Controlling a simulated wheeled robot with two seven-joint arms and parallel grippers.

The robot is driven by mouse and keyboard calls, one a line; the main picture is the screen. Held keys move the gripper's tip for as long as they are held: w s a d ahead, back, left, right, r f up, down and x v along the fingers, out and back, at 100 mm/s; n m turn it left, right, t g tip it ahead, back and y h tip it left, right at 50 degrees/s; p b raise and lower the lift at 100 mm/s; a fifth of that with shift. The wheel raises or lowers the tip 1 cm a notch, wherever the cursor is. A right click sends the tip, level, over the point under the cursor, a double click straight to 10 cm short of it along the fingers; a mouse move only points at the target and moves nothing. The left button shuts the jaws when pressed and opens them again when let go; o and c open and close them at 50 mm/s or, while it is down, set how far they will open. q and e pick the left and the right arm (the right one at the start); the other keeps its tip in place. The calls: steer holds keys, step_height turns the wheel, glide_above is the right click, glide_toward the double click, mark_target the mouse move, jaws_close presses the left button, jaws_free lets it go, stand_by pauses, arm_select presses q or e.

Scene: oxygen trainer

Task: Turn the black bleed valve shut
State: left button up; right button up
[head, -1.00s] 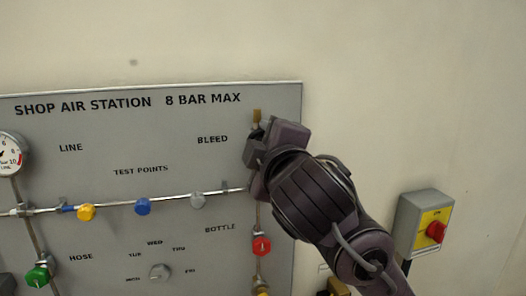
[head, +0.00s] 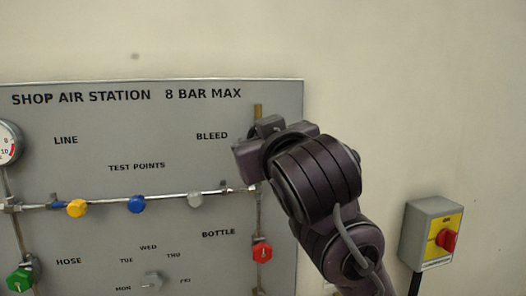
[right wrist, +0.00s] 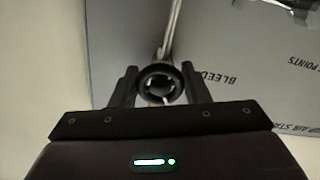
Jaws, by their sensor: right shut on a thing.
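The black bleed valve (right wrist: 160,83) shows in the right wrist view as a round black knob with a hollow, ribbed face. It sits between the two fingers of my right gripper (right wrist: 160,86), which is shut on it. In the head view the right gripper (head: 260,146) is at the upper right of the grey panel, beside the BLEED label, and it hides the knob. How far the valve is turned cannot be told. My left gripper is in neither current view.
The grey panel (head: 100,125) carries yellow (head: 77,208), blue (head: 136,204) and grey (head: 195,200) test-point knobs, a red valve (head: 262,251), a green valve (head: 20,280) and a gauge (head: 6,143). A red-and-yellow switch box (head: 431,232) is on the wall at right.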

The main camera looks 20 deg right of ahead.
steer(key=m+b, duration=0.2)
steer(key=m, duration=0.2)
steer(key=shift+f, duration=0.1)
steer(key=shift+m+b, duration=0.7)
steer(key=shift+m, duration=0.3)
steer(key=o, duration=1)
steer(key=shift+a, duration=0.1)
steer(key=s+b, duration=0.1)
steer(key=s, duration=0.3)
steer(key=s+b, duration=0.1)
steer(key=s, duration=0.2)
steer(key=shift+s+a, duration=0.2)
steer(key=shift+s, duration=0.15)
